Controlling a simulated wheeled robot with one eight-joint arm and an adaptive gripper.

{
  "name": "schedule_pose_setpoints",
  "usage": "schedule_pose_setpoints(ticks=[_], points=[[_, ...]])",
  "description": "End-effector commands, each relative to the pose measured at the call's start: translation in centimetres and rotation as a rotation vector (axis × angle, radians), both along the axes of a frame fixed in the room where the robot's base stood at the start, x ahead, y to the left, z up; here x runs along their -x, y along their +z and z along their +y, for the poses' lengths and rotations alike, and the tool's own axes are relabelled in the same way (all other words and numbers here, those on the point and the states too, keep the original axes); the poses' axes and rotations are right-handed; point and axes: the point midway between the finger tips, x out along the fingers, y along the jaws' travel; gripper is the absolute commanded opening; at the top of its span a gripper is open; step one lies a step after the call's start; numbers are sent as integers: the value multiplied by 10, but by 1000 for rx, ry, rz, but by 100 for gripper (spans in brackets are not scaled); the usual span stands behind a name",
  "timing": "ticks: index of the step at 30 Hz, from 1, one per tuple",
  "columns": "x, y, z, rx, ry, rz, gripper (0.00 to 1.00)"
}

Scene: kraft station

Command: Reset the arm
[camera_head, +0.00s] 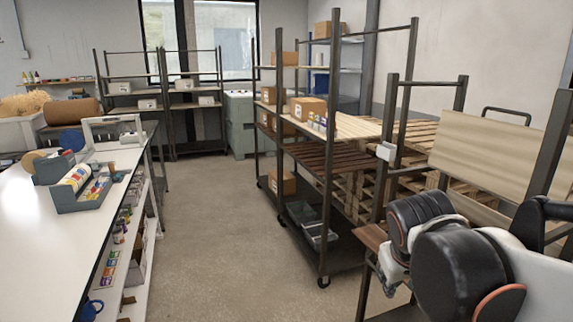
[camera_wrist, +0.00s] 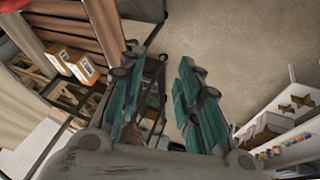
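My gripper (camera_wrist: 162,72) shows in the wrist view with its two teal-padded fingers spread apart. The gap between them is empty; the floor and part of a dark shelf frame show through it. In the head view, my arm (camera_head: 458,262) is bent at the lower right, with black joints and white links. My gripper cannot be made out in that view.
A wheeled dark rack (camera_head: 327,215) with boxes stands close to my arm, with wooden pallets (camera_head: 408,135) behind it. A white workbench (camera_head: 30,235) with a grey-blue bin (camera_head: 75,202) runs along the left. The floor (camera_head: 215,225) between them is clear.

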Motion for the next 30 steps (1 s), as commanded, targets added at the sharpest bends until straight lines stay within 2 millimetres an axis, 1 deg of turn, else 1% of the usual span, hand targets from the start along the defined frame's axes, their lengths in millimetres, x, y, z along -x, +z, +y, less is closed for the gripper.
schedule_pose_setpoints(ticks=[1, 6, 9, 12, 15, 18, 30], points=[[16, -1, 1, -28, -6, -14, 31], [59, -8, 10, -124, -25, -63, 31], [81, -14, 15, -178, -38, -91, 31], [99, -21, 20, -224, -50, -116, 31], [110, -26, 24, -257, -58, -136, 31], [116, -29, 26, -277, -65, -145, 31], [118, -30, 27, -285, -67, -150, 31]])
